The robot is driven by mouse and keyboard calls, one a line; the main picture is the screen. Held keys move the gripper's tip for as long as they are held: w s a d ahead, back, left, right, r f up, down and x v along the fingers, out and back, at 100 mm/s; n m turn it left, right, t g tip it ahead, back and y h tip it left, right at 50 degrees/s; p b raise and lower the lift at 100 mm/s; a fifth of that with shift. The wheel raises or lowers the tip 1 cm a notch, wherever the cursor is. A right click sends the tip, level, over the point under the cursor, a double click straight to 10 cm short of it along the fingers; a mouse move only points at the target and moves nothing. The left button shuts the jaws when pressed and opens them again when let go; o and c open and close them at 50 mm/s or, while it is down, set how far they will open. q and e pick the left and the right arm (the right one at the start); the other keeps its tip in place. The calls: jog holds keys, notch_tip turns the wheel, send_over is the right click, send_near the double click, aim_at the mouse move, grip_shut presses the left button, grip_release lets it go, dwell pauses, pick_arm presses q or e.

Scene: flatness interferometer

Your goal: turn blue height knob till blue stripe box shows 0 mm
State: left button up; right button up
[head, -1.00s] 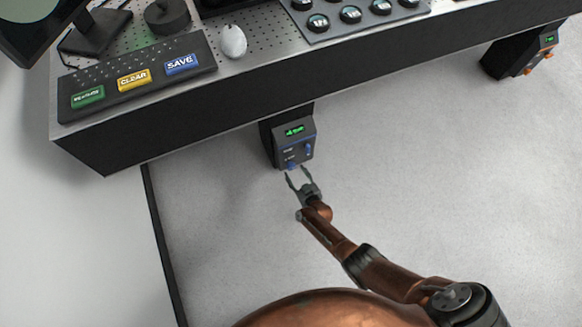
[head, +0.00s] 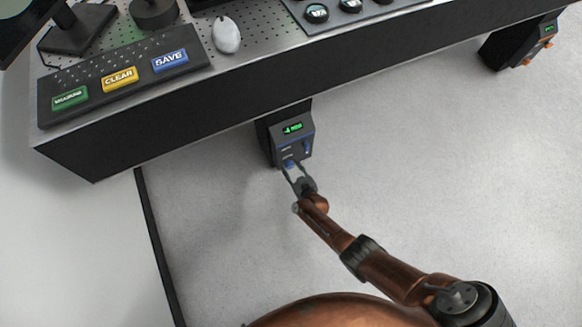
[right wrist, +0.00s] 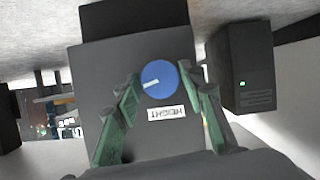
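The blue stripe box (head: 293,148) hangs below the bench edge in the head view. Its green display (head: 293,128) seems to show a 4, too small to read surely. The blue height knob (right wrist: 160,77) with a white pointer line sits above a HEIGHT label (right wrist: 166,113), which appears upside down in the right wrist view. The knob is low on the box in the head view. My right gripper (head: 292,169) is open at the knob. In the right wrist view its green-padded fingers (right wrist: 161,76) stand on both sides of the knob; contact is unclear. My left gripper is not in view.
The bench (head: 330,75) overhangs the box. On it are a keypad (head: 125,78) with MEASURE, CLEAR and SAVE buttons and a white mouse (head: 226,36). An orange-knobbed box (head: 528,45) is at the far right. The floor around my right arm is clear.

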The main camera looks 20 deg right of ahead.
jog(key=c, duration=0.7)
jog(key=shift+c, duration=0.2)
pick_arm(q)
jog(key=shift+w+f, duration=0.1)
pick_arm(e)
jog(key=shift+s+f, duration=0.1)
jog(key=shift+d, duration=0.1)
jog(key=m+y+b, duration=0.1)
jog(key=m+b, duration=0.1)
jog(key=f+m+y+b, duration=0.1)
jog(key=m+b, duration=0.1)
jog(key=b, duration=0.1)
jog(key=shift+s+d+y, duration=0.1)
jog(key=shift+d+y, duration=0.05)
jog(key=shift+y, duration=0.25)
jog(key=shift+r+m+y+b, duration=0.2)
jog(key=shift+m+y+b, duration=0.25)
jog(key=shift+b, duration=0.3)
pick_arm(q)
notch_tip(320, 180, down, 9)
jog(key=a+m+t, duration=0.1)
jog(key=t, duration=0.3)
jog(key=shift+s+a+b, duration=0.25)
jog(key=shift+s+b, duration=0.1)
pick_arm(e)
jog(key=shift+r+m+t+y, duration=0.2)
jog(key=shift+m+t+y, duration=0.15)
jog(key=shift+m, duration=0.4)
jog(key=o, duration=1.2)
jog(key=shift+c, duration=0.2)
